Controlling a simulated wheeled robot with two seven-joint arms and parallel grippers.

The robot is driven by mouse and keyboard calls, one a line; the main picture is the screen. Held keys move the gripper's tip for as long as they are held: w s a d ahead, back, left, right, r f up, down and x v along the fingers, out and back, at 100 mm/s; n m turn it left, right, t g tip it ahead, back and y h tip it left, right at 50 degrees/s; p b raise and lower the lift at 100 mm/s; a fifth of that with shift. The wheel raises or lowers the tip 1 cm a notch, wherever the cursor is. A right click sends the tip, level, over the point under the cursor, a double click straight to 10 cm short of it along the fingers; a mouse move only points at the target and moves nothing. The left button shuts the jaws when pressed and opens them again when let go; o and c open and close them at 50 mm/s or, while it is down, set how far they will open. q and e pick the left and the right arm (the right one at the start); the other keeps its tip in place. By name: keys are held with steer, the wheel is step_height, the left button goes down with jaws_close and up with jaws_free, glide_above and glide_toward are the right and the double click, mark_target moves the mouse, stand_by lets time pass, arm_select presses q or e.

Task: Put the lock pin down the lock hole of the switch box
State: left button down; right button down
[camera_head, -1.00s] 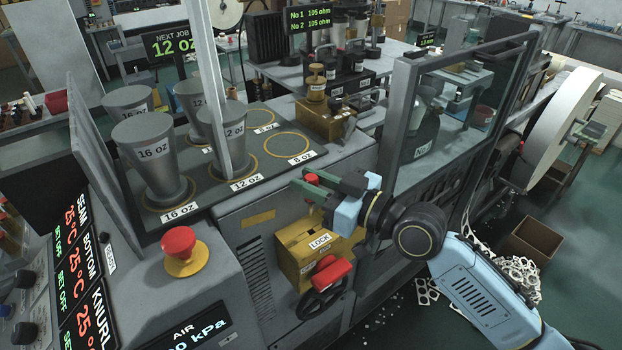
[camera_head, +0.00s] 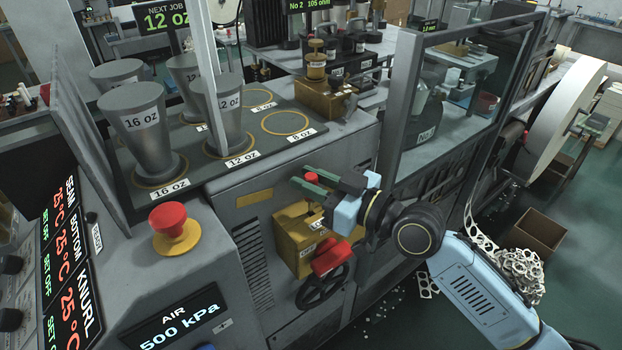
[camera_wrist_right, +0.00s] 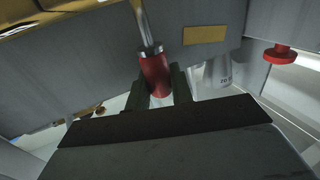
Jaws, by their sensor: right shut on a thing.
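The lock pin (camera_wrist_right: 156,72) has a red grip and a bright metal shaft; its red top also shows in the head view (camera_head: 311,177). My right gripper (camera_head: 316,186) is shut on the red grip, with green fingers on either side of it. The switch box (camera_head: 288,238) is yellow, on the front of the grey machine, with a red switch handle (camera_head: 331,258) in front. My gripper is above the box's top, and its fingers partly hide the LOCK label. The lock hole and the shaft's tip cannot be made out. My left gripper is out of view.
A black handwheel (camera_head: 323,288) sits below the switch box. A red stop button (camera_head: 173,226) is on the console at left. Grey cup forms (camera_head: 138,125) stand on the machine top. A glass guard (camera_head: 440,105) rises behind my right arm.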

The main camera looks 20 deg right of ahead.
steer(key=shift+f+b, duration=1)
steer(key=shift+f, duration=0.3)
steer(key=c, duration=1.1)
jaws_free()
steer(key=shift+c, duration=0.2)
steer(key=b+v, duration=0.3)
steer(key=v, duration=1)
steer(key=shift+s, duration=0.15)
steer(key=shift+d, duration=0.1)
